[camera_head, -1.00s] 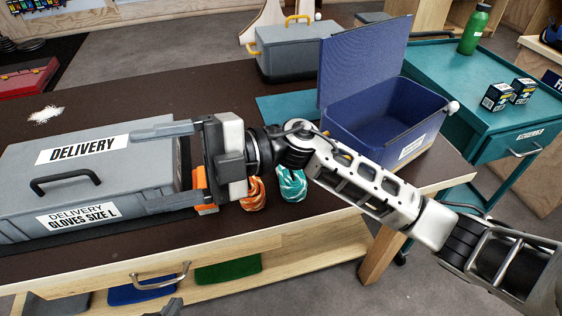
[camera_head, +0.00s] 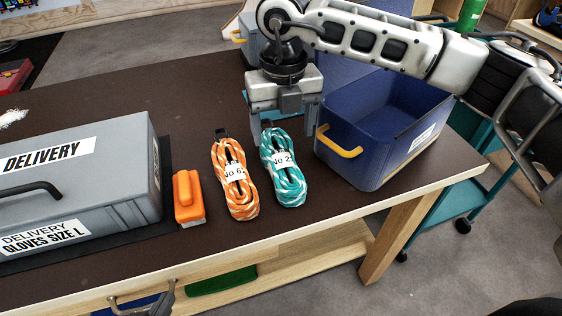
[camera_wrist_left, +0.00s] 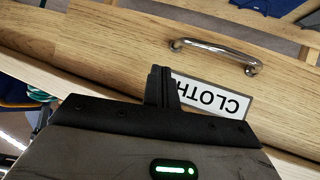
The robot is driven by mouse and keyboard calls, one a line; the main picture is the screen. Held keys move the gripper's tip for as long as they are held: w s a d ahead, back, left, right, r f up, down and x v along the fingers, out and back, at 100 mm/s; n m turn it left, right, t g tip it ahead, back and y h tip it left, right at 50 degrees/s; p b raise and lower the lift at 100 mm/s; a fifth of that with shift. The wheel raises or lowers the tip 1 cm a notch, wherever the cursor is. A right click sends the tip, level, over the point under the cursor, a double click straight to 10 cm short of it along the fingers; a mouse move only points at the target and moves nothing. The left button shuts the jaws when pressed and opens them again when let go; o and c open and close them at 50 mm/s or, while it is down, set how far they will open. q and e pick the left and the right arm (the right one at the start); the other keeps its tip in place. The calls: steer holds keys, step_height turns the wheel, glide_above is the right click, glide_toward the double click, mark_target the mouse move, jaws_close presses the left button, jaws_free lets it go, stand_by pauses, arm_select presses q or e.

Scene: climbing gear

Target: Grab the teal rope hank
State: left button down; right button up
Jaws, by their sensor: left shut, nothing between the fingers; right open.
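The teal rope hank (camera_head: 287,182), teal and white with a white label, lies on the dark tabletop (camera_head: 110,92) between an orange-and-white hank (camera_head: 235,185) and the blue bin. My right gripper (camera_head: 285,128) is open and points down at the hank's far end, its fingers apart to either side. Whether it touches the hank I cannot tell. My left gripper is shut and empty, low in front of the table drawer; its fingers (camera_wrist_left: 162,86) show in the left wrist view beside a label reading CLOTH. In the head view only its tip shows at the bottom edge.
An open blue bin (camera_head: 352,172) with a yellow handle stands close on the right. An orange block-like item (camera_head: 187,198) and a grey delivery case (camera_head: 100,170) are on the left. The drawer handle (camera_wrist_left: 215,47) is near my left gripper. Bare tabletop lies behind the hanks.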

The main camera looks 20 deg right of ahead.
mark_target(281, 155)
steer(key=f, duration=0.9)
steer(key=shift+w+a+p, duration=0.1)
steer(key=shift+w+p, duration=0.2)
steer(key=shift+p, duration=0.05)
steer(key=c, duration=1.1)
steer(key=shift+r, duration=0.1)
steer(key=shift+c, duration=0.7)
steer(key=shift+r, duration=0.1)
